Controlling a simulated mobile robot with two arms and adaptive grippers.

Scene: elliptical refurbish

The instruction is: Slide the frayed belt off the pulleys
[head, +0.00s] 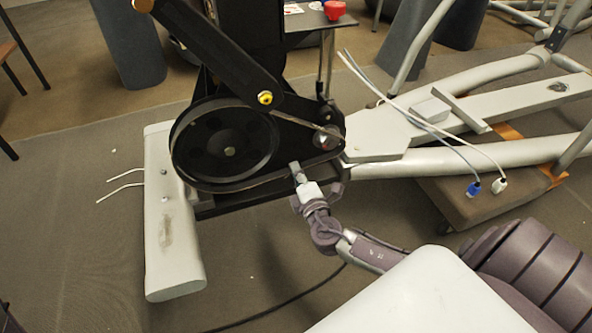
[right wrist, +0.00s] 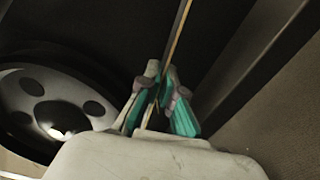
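The frayed belt (head: 308,125) is a thin tan-edged band running between the large black pulley (head: 205,140) and the small pulley (head: 325,137) on the black frame. It looks looped around both. My right gripper (head: 296,170) is at the belt's lower run, between the two pulleys. In the right wrist view the belt (right wrist: 179,32) runs down between the teal-padded fingers of my right gripper (right wrist: 160,80), whose tips are closed together on it. The large pulley (right wrist: 35,85) shows at left there. My left gripper is not in view.
A pale-grey foot bar (head: 172,225) lies left of the pulleys. A black crank arm (head: 215,50) crosses above them. Loose cables (head: 440,130) with blue and white plugs hang at right. A small table with a red object (head: 334,10) stands behind. Floor at lower left is clear.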

